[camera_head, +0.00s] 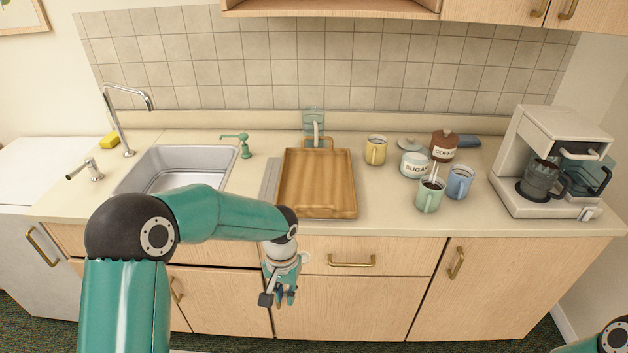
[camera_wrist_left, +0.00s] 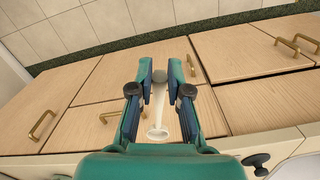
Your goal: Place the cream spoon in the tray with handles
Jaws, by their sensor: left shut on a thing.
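The wooden tray with handles (camera_head: 317,178) lies on the counter between the sink and the mugs. It looks empty, and one handle shows at its far end. My left gripper (camera_head: 279,295) is in front of the cabinet doors, below the counter edge and to the lower left of the tray. In the left wrist view, my left gripper (camera_wrist_left: 160,78) is shut on the cream spoon (camera_wrist_left: 158,108), which lies lengthwise between the fingers. The spoon is hard to make out in the head view. My right gripper is out of the frame; only a bit of my right arm shows.
Right of the tray stand a yellow mug (camera_head: 376,150), a sugar jar (camera_head: 414,165), a coffee jar (camera_head: 443,146), a green mug (camera_head: 429,197), a blue mug (camera_head: 459,183) and a coffee maker (camera_head: 545,165). The sink (camera_head: 181,168) is left.

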